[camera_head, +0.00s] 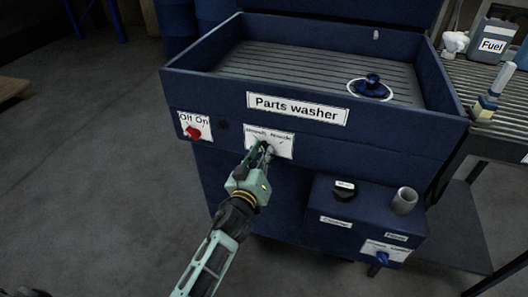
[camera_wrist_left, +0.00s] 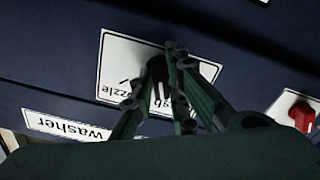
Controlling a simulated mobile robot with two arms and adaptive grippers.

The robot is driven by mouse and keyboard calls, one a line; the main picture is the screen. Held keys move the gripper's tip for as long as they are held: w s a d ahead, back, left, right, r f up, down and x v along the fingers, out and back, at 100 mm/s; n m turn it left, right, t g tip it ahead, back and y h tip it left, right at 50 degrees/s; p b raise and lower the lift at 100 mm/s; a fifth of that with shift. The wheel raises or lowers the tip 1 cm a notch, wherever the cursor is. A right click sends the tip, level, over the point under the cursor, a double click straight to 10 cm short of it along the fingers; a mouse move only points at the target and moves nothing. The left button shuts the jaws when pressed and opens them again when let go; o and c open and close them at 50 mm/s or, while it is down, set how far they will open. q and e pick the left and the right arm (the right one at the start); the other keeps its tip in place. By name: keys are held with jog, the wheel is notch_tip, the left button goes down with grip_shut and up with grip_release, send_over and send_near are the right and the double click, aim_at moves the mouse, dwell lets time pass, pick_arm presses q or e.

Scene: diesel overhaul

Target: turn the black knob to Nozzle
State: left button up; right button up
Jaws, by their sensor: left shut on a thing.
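The blue parts washer (camera_head: 340,142) stands ahead of me. A white label plate (camera_head: 285,150) on its front carries the word Nozzle at its right; the word at its left is partly covered. My left gripper (camera_head: 264,149) reaches this plate and is shut on the black knob. The knob is mostly hidden behind the fingers in the head view. In the left wrist view, which is upside down, the dark knob (camera_wrist_left: 157,70) shows between the fingertips in front of the plate (camera_wrist_left: 118,62). I cannot tell which way the knob points. My right gripper is not in view.
A red Off/On switch (camera_head: 194,133) sits left of the plate. A lower blue box with a black cap (camera_head: 344,185), a grey pipe (camera_head: 404,201) and a blue knob (camera_head: 382,257) juts out at the right. The floor at left is mostly clear.

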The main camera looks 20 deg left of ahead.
pick_arm(q)
jog(key=m, duration=1.2)
jog(key=shift+d+f+m, duration=0.1)
jog(key=shift+d+m, duration=0.1)
jog(key=shift+m, duration=0.2)
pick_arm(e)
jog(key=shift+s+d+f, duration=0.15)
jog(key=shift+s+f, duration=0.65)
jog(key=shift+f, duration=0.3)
pick_arm(q)
jog(key=o, duration=1.4)
jog(key=shift+o, duration=0.8)
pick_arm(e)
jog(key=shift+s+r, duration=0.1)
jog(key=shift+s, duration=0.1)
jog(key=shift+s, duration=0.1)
pick_arm(q)
jog(key=shift+s, duration=0.1)
